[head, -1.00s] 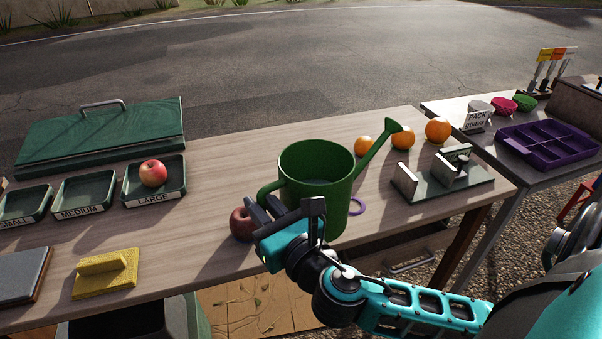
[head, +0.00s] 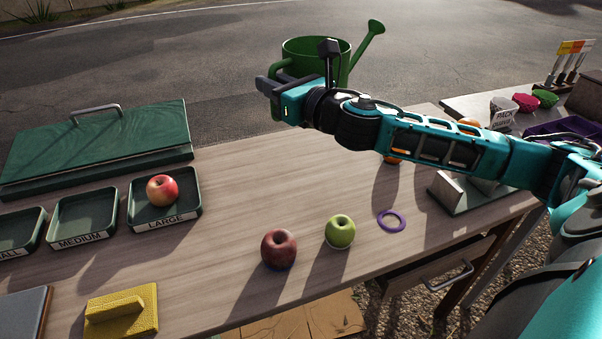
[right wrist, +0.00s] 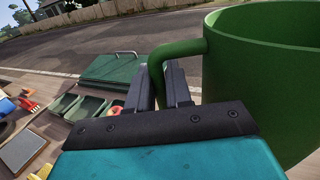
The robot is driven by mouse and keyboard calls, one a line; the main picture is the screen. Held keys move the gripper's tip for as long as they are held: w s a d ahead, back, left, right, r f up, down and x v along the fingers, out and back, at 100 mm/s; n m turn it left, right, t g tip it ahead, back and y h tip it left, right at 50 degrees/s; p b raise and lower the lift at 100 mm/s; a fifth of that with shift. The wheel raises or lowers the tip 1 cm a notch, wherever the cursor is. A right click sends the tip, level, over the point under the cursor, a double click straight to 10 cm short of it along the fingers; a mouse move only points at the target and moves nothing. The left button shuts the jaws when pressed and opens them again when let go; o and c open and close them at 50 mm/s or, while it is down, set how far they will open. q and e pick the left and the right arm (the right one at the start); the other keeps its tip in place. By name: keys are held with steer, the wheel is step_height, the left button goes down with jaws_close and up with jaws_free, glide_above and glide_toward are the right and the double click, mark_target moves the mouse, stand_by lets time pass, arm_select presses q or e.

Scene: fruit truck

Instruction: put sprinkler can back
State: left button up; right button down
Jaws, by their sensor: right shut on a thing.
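The green sprinkler can (head: 316,48) is held up high at the far edge of the table, upright, with its spout pointing right. My right gripper (head: 270,88) is shut on the can's handle. In the right wrist view the gripper's fingers (right wrist: 174,88) close around the handle, and the can's body (right wrist: 265,75) fills the right side. My arm hides the lower part of the can in the head view. My left gripper is not in view.
A dark red apple (head: 279,248), a green apple (head: 340,231) and a purple ring (head: 391,220) lie on the wooden table (head: 240,200). Labelled trays (head: 83,215) and a yellow block (head: 121,311) are at left. A metal stand (head: 450,196) is at right.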

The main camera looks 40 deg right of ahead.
step_height(320, 180, down, 20)
steer(key=b, duration=0.8)
steer(key=shift+r, duration=0.15)
steer(key=c, duration=1)
jaws_free()
steer(key=shift+d, duration=0.1)
steer(key=shift+c, duration=0.2)
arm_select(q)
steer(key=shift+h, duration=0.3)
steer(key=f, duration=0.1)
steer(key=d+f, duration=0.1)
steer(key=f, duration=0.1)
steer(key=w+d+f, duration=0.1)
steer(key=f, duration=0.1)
